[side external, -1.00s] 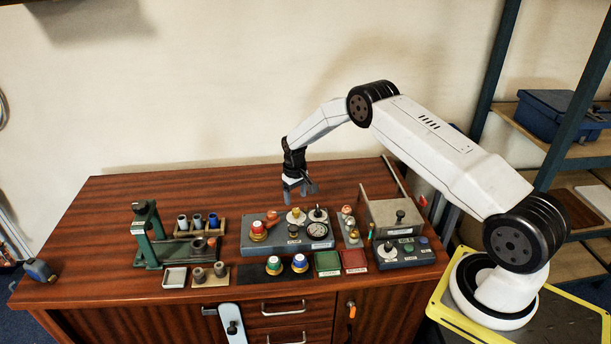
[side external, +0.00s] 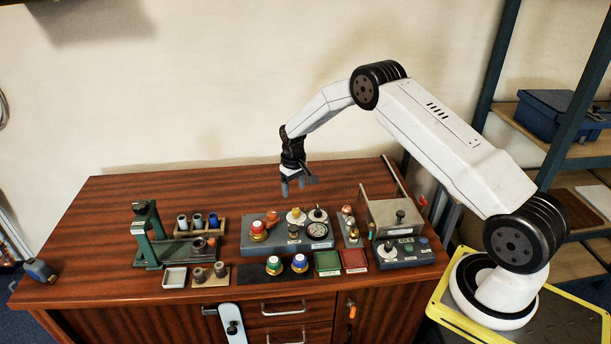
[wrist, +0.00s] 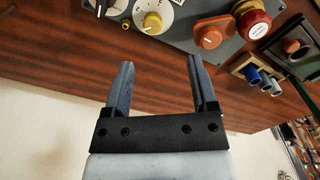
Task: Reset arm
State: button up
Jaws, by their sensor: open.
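My gripper (side external: 299,189) hangs above the back part of the wooden cabinet top (side external: 115,195), behind the grey control panel (side external: 265,240). In the wrist view my gripper (wrist: 160,75) has its two fingers spread apart with nothing between them. The panel carries a red-and-yellow knob (side external: 258,230), an orange knob (side external: 272,218), a yellow knob on a white dial (side external: 295,213) and a round gauge (side external: 316,230). The orange knob (wrist: 208,38) and the yellow knob (wrist: 152,22) show beyond the fingertips in the wrist view.
A green press (side external: 147,235) and a rack of small cylinders (side external: 200,228) stand at left. A metal box (side external: 392,217) and a grey switch panel (side external: 405,252) stand at right. Green and red trays (side external: 327,262) lie in front. The back left of the top is clear.

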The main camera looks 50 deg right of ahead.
jog(key=s+a+r, duration=0.4)
jog(key=a+r, duration=0.1)
jog(key=r, duration=0.2)
jog(key=s+a+r, duration=0.3)
jog(key=s, duration=0.4)
jog(key=s+a+r+n+t, duration=0.1)
jog(key=s+a, duration=0.3)
jog(key=s, duration=0.4)
jog(key=s+a+r+n+t, duration=0.1)
jog(key=s+a+r, duration=0.2)
jog(key=s, duration=0.5)
jog(key=shift+a+r, duration=0.4)
jog(key=shift+r, duration=0.4)
